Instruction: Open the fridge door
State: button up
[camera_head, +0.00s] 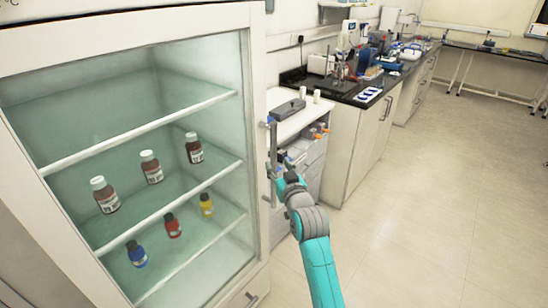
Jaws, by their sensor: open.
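The fridge (255,120) stands at the left, with a white frame and a large glass door (110,110). The door looks shut in its frame. Its vertical grey handle (271,140) is at the door's right edge. My gripper (275,170) is at the lower part of the handle, open. The fingers overlap the handle in this view, and I cannot tell whether they touch it or stand around it. My arm reaches up to it from the lower right.
Several brown, blue, red and yellow bottles (152,167) stand on shelves behind the glass. A white cabinet with drawers (312,165) is just right of the handle. A black-topped bench (345,88) with lab equipment runs along the wall. The floor (430,200) at the right is clear.

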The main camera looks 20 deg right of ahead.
aim_at(275, 159)
jog(key=shift+w+a, duration=0.15)
jog(key=shift+w, duration=2.55)
jog(key=shift+c, duration=0.2)
grip_shut()
